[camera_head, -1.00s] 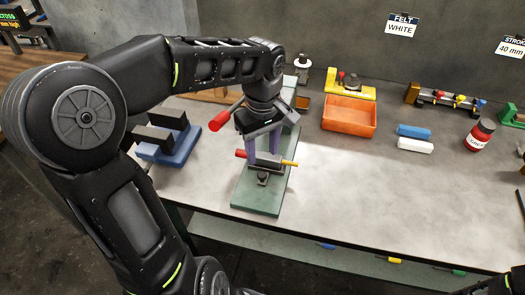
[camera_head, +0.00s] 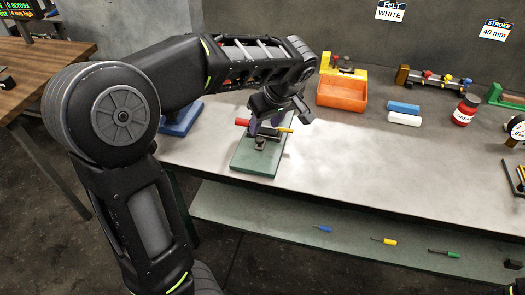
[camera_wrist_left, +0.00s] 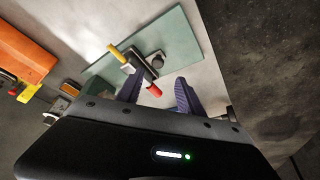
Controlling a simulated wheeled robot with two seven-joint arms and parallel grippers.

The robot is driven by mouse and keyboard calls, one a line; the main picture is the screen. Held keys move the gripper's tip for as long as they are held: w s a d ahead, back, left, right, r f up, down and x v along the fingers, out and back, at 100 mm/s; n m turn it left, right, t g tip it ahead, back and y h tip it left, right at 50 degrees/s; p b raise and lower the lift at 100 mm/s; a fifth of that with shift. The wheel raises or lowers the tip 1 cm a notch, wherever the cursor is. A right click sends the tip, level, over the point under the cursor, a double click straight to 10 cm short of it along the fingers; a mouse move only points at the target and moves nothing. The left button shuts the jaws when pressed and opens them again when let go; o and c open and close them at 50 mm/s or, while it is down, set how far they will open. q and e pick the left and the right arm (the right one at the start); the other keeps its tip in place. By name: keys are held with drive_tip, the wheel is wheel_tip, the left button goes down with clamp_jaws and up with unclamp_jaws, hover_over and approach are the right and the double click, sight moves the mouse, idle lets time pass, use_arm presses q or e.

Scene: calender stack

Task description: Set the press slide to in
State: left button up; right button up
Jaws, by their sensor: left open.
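The press is a green base plate (camera_head: 258,158) on the bench, with a dark block on it. A slide rod passes through the block, with a red end (camera_head: 242,122) on the left and a yellow end (camera_head: 285,130) on the right. In the left wrist view, the yellow end (camera_wrist_left: 116,52) points up-left and the red end (camera_wrist_left: 155,90) lies between the finger lines. My left gripper (camera_wrist_left: 158,92) is open and empty, its purple fingers near the red end; contact cannot be told. My forearm hides the upper press in the head view.
An orange bin (camera_head: 342,91) stands behind, right of the press. A blue stand (camera_head: 182,118) is left, partly behind my arm.

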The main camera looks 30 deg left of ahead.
sight(260, 139)
use_arm(q)
drive_tip(key=shift+w+f, duration=0.1)
drive_tip(key=shift+w, duration=0.1)
drive_tip(key=x, duration=0.7)
drive_tip(key=shift+f+p, duration=0.35)
clamp_jaws()
idle(0.4)
drive_tip(key=shift+w, duration=0.1)
idle(0.9)
